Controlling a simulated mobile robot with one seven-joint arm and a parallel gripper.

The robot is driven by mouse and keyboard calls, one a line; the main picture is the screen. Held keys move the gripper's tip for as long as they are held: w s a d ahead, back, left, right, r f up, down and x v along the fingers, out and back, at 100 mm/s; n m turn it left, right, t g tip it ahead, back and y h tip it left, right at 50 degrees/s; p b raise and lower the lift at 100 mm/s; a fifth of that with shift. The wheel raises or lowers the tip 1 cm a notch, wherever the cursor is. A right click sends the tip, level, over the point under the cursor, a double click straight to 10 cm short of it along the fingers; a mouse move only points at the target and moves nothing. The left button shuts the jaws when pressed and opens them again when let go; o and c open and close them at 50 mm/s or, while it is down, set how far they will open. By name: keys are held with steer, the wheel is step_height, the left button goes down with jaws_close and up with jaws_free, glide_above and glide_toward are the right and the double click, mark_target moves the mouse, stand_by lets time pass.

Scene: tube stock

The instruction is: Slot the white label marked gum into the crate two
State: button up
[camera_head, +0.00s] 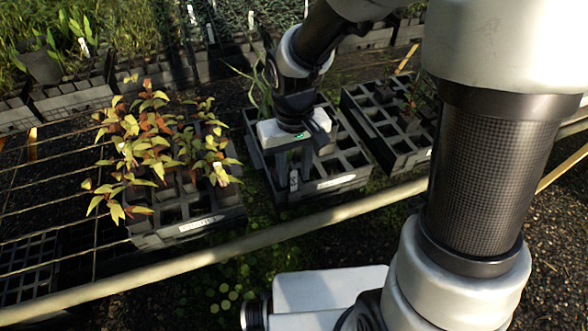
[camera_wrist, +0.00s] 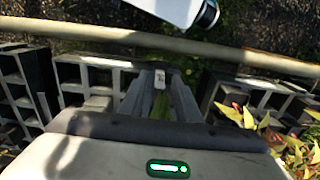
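A small white label (camera_head: 294,180) with a dark mark is between the fingertips of my gripper (camera_head: 293,172); its text is too small to read. In the wrist view the label (camera_wrist: 160,79) stands upright between the narrow finger ends of my gripper (camera_wrist: 160,88), which appear shut on it. My gripper points down over the front left part of the middle black crate (camera_head: 337,182). This crate has open square cells and a white front tag I cannot read. Whether the label's lower end is inside a cell is hidden.
A black crate (camera_head: 190,232) with red and yellow leafy plants (camera_head: 150,140) stands at left, close to the middle one. Another celled crate (camera_head: 412,158) stands at right. A long pale rail (camera_head: 270,238) runs in front. A green plant (camera_head: 258,92) rises behind my gripper.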

step_height(320, 180, up, 18)
steer(key=p, duration=0.4)
steer(key=shift+f, duration=0.25)
steer(key=s+d+r+m+t, duration=0.3)
steer(key=s+d+r+t, duration=0.25)
steer(key=s+d, duration=0.45)
step_height(320, 180, up, 15)
steer(key=p, duration=1.4)
steer(key=shift+d+f, duration=0.2)
steer(key=shift+d, duration=0.15)
steer(key=shift+s, duration=0.1)
